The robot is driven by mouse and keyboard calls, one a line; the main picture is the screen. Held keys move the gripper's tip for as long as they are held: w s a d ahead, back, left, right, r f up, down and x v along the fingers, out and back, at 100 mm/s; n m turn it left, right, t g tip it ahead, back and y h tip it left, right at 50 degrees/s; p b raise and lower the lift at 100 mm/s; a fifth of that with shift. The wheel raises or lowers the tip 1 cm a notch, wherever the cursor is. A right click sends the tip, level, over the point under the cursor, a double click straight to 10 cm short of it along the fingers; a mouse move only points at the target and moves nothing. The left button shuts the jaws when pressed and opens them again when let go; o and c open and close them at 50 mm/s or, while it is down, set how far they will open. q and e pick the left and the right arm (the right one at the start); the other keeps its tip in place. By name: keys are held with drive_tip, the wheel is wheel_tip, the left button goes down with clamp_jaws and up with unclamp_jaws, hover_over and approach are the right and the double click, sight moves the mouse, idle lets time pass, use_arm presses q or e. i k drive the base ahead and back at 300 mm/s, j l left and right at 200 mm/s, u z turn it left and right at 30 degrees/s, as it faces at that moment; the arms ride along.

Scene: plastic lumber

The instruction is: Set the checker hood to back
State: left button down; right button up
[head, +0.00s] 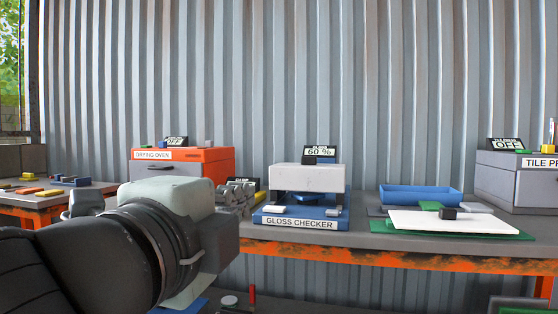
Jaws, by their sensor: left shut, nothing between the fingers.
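The gloss checker stands on the bench in the middle of the head view. It has a blue base (330,223) with a "GLOSS CHECKER" label and a white box-like hood (308,178) above it. Dark supports and a blue part show in the gap under the hood. A small display (320,152) behind the hood reads 60 %. My left gripper (212,235) is large in the foreground, left of the checker and apart from it in the picture. It is shut and holds nothing; its fingertips are mostly hidden. My right gripper is out of view.
An orange-topped drying oven (195,158) stands left of the checker. On the right are a blue tray (420,198), a white board (440,221) with small blocks, and a grey tile press (515,180). A corrugated wall (280,80) closes the back.

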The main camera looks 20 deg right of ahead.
sight(308, 176)
drive_tip(key=i+l, duration=1.05)
